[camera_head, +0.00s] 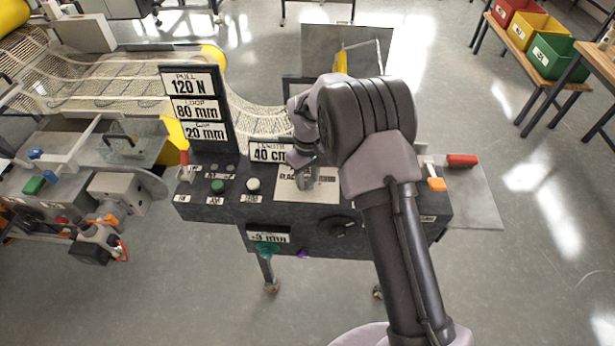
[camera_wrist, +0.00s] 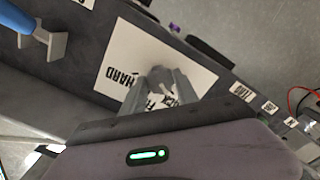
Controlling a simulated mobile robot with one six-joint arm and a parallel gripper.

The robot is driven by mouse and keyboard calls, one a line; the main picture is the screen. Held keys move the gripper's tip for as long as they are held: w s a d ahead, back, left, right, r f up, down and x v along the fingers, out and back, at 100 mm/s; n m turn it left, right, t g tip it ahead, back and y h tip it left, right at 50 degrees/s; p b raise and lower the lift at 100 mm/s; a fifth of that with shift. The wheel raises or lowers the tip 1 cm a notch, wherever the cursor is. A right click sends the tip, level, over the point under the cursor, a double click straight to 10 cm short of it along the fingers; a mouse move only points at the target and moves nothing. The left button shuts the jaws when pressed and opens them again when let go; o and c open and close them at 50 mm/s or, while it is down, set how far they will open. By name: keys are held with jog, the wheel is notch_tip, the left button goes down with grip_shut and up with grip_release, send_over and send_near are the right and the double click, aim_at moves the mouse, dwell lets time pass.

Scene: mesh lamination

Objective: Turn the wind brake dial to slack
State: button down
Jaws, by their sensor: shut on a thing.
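The wind brake dial (camera_wrist: 161,76) is a small grey knob on a white label plate (camera_wrist: 118,50), mostly hidden between my fingers. In the wrist view HARD reads at the plate's left, and another word is partly hidden by a finger. My gripper (camera_wrist: 162,82) is shut on the dial. In the head view my gripper (camera_head: 305,180) reaches down onto the plate from above. The dial's pointing direction cannot be told.
The control panel (camera_head: 225,212) also carries a green button (camera_head: 218,186), a white button (camera_head: 253,184), a black knob (camera_head: 343,224) and an orange-tipped lever (camera_head: 437,184). A sign with 120 N (camera_head: 186,85) stands at its back left. Netting runs behind it.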

aim_at(308, 181)
dwell(0.3)
jog(key=c, duration=0.9)
grip_release()
notch_tip(308, 181, up, 17)
jog(key=p, duration=0.4)
jog(key=shift+r, duration=0.2)
jog(key=shift+r, duration=0.1)
jog(key=s+d+r+m+t+y+b, duration=0.1)
jog(key=s+d+r+m+b, duration=0.3)
jog(key=s, duration=0.3)
jog(key=s+d+r+m+t+y+b, duration=0.1)
jog(key=s+d+r+m+t+b, duration=0.15)
jog(key=s+d+r, duration=0.35)
jog(key=s+f+m+b, duration=0.1)
jog(key=s+f+m, duration=0.1)
jog(key=s, duration=0.4)
jog(key=s+d+f+m+t+b, duration=0.1)
jog(key=s+f+m+b, duration=0.1)
jog(key=s, duration=0.4)
jog(key=s+d+f+m+t+b, duration=0.1)
jog(key=s+f+m+b, duration=0.1)
jog(key=s, duration=0.3)
jog(key=shift+s+d, duration=0.15)
jog(key=shift+s, duration=0.25)
